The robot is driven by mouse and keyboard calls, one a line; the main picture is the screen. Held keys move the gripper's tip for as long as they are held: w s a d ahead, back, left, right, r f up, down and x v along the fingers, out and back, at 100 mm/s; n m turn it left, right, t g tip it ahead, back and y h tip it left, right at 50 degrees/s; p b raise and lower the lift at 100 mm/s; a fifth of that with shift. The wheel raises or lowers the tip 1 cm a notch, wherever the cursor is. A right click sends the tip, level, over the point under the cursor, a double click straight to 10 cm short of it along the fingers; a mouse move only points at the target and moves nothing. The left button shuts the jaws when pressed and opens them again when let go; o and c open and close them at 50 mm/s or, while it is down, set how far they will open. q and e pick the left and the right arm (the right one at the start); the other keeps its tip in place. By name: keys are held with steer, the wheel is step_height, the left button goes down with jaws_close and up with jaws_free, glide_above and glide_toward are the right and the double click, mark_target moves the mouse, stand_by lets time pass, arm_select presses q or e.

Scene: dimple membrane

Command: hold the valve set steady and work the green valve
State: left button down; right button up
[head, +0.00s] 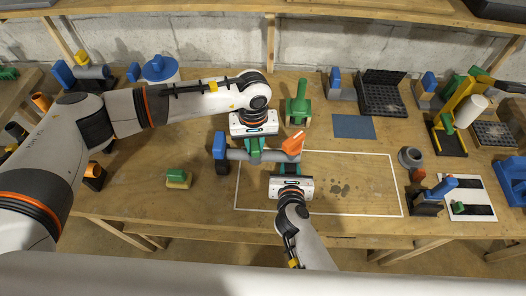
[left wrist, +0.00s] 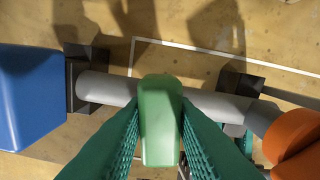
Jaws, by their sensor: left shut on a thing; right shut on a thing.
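The valve set is a grey pipe (head: 271,156) on dark supports, with a blue handle (head: 219,145) at its left end and an orange handle (head: 293,143) at its right. The green valve (left wrist: 160,125) sits mid-pipe in the left wrist view, its handle lying across the pipe. My left gripper (head: 254,157) reaches down from behind the pipe and is shut on the green handle, one finger on each side. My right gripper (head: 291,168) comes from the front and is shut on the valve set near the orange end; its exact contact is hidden.
A white outline (head: 403,190) marks the tabletop around and right of the valve set. A small green-topped block (head: 178,179) lies to the left, a green piece (head: 298,104) behind. A blue mat (head: 353,126) and a grey ring part (head: 411,157) lie to the right.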

arm_select(q)
steer(key=shift+n, duration=1.1)
steer(key=shift+n, duration=1.7)
steer(key=shift+n, duration=1.7)
